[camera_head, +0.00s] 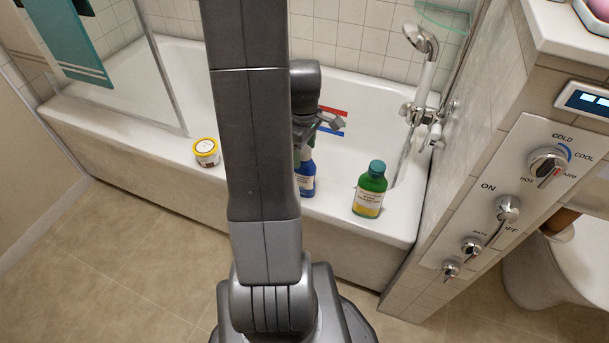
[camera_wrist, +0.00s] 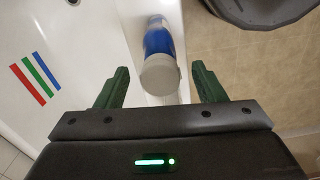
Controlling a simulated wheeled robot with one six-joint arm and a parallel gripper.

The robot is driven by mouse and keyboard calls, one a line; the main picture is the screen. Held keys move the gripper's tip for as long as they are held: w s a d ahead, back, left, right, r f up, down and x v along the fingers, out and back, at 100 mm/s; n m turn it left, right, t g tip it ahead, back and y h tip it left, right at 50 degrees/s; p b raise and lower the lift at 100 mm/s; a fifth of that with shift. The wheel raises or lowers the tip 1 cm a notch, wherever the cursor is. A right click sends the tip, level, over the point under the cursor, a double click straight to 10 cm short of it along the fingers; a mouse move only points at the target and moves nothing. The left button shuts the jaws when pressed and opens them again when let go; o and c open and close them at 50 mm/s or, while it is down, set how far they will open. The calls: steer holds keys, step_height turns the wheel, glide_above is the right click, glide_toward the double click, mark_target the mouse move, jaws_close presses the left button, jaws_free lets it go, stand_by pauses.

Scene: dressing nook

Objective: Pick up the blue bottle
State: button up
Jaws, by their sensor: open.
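The blue bottle (camera_head: 307,182) stands on the white tub rim, partly hidden behind my arm in the head view. In the wrist view the blue bottle (camera_wrist: 158,42) is seen from above, with its pale round cap towards me. My gripper (camera_wrist: 160,72) is open, with one dark green finger on each side of the cap and gaps showing on both sides. In the head view my gripper (camera_head: 328,123) is above the bottle, partly hidden by my arm. I cannot tell exactly how high it is over the cap.
A green bottle (camera_head: 370,189) stands on the rim to the right. A white tub with a yellow lid (camera_head: 207,152) stands to the left. The bathtub (camera_head: 120,130) lies behind, with a hand shower (camera_head: 424,75) at its right end.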

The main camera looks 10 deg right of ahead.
mark_target(304, 172)
steer(key=shift+f, duration=1.5)
jaws_close()
